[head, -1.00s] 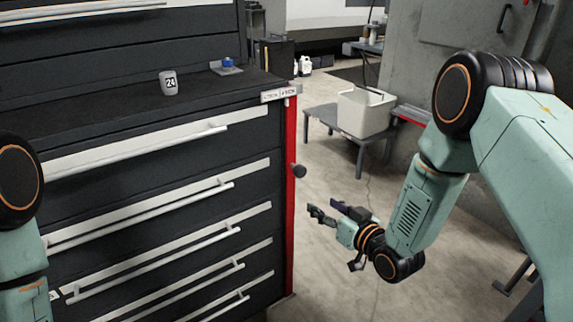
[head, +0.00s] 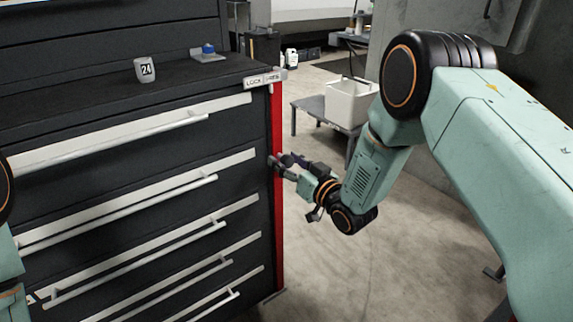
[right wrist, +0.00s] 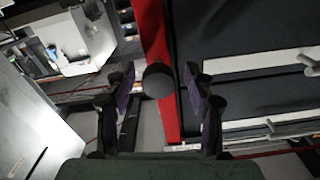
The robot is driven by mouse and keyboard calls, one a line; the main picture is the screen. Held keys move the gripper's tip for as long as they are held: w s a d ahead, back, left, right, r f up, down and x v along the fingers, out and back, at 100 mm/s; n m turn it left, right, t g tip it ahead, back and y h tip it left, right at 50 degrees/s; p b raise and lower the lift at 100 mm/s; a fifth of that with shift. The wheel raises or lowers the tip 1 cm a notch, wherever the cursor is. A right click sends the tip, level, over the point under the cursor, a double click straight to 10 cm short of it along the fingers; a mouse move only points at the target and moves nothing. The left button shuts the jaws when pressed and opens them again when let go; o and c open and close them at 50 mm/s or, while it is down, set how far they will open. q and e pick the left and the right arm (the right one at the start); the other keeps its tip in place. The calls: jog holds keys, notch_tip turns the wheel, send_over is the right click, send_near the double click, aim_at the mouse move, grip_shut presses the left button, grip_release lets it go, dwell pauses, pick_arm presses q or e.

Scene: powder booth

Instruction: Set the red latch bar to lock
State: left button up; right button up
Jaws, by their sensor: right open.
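The red latch bar (head: 277,215) runs upright along the right front edge of the dark drawer cabinet. It also shows in the right wrist view (right wrist: 153,35). A round dark knob (right wrist: 159,80) sticks out from the bar. A label plate (head: 262,80) at the bar's top reads LOCK on its left half; the right half seems to read FREE. My right gripper (head: 281,164) is open at the knob. In the right wrist view its fingers stand on either side of the knob, with gaps visible. My left gripper is out of view; only part of that arm shows.
White drawer handles (head: 130,140) stick out from the cabinet front left of the bar. A white bin (head: 348,102) sits on a low bench behind my right arm. The floor right of the cabinet is clear.

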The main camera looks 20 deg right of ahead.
jog(key=shift+w+f, duration=0.1)
jog(key=shift+w, duration=0.25)
jog(key=shift+c, duration=0.3)
jog(key=shift+s, duration=0.1)
jog(key=c, duration=0.3)
grip_shut()
